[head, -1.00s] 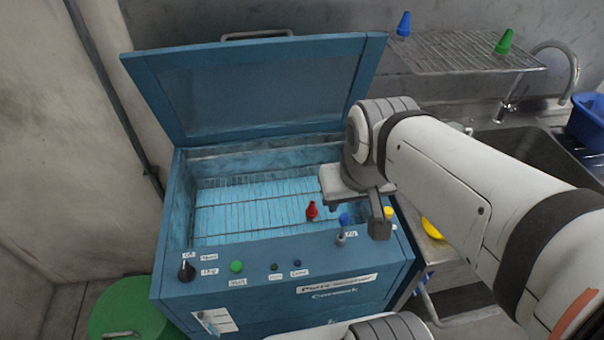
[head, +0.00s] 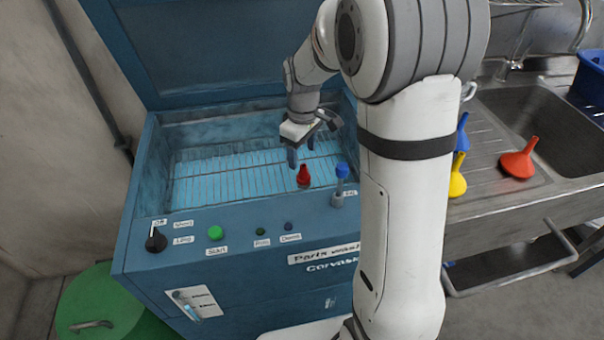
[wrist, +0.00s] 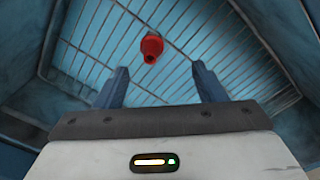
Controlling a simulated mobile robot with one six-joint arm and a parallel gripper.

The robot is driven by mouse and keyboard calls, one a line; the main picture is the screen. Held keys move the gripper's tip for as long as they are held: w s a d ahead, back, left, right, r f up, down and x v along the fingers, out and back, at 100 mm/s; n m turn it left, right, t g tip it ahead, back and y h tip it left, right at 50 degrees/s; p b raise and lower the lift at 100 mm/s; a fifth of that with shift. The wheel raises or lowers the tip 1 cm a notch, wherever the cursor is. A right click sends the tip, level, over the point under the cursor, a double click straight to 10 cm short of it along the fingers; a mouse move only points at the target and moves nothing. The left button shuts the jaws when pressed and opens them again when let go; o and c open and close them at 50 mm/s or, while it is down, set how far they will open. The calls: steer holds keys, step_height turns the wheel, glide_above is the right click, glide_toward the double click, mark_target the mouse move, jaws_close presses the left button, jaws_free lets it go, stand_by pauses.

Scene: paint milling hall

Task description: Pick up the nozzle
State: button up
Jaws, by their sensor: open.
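The nozzle (head: 303,176) is small and red with a narrow tip. It stands on the wire rack inside the blue parts washer (head: 140,215), near the front right of the basin. In the wrist view the nozzle (wrist: 152,47) shows beyond and between my two fingers. My gripper (head: 300,158) is open and empty, just above and behind the nozzle in the head view. In the wrist view its fingertips (wrist: 158,80) are apart and do not touch the nozzle.
The washer lid (head: 220,45) is raised. A red funnel (head: 519,160), a yellow funnel (head: 457,178) and a blue funnel (head: 463,135) are by the sink (head: 545,110). The rack's left part is clear.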

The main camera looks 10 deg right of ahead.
mark_target(303, 166)
steer(key=f, duration=0.1)
steer(key=w+f, duration=0.1)
steer(key=shift+w+f+n, duration=0.1)
steer(key=shift+f+n, duration=0.2)
steer(key=shift+f, duration=0.05)
steer(key=f, duration=0.7)
steer(key=shift+w+d+f, duration=0.2)
steer(key=shift+d, duration=0.1)
steer(key=shift+c, duration=0.4)
steer(key=c, duration=1)
